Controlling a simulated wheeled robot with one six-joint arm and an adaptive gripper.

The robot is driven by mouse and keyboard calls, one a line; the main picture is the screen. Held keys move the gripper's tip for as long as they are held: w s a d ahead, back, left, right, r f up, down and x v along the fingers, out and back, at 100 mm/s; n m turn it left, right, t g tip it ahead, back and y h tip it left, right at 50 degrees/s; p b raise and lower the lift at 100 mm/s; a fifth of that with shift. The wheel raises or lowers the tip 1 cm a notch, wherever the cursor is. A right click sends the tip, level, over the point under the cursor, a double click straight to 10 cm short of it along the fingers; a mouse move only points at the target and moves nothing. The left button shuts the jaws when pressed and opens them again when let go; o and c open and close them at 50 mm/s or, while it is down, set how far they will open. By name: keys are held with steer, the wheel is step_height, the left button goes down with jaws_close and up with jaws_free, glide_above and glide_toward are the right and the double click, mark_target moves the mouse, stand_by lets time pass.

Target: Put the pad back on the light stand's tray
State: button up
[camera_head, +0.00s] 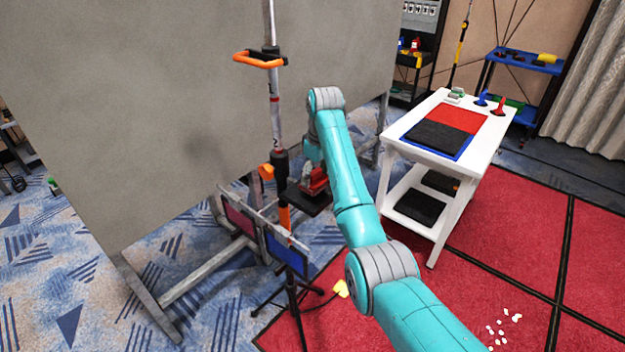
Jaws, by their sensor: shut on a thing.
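The light stand (275,112) is an upright pole with an orange handle high up and dark legs on the floor. A dark flat plate (312,204), which looks like its tray, is beside the pole. My gripper (314,184) is just above this plate, partly hidden by my teal arm. It is shut on a small red thing (320,178), which seems to be the pad. I cannot tell whether the pad touches the plate.
A grey panel wall (150,110) stands close behind the stand. A white cart (464,168) with red and black mats stands at right. Red carpet (500,270) is mostly clear.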

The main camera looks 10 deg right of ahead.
step_height(320, 180, down, 2)
steer(key=o, duration=1.1)
steer(key=shift+r, duration=0.1)
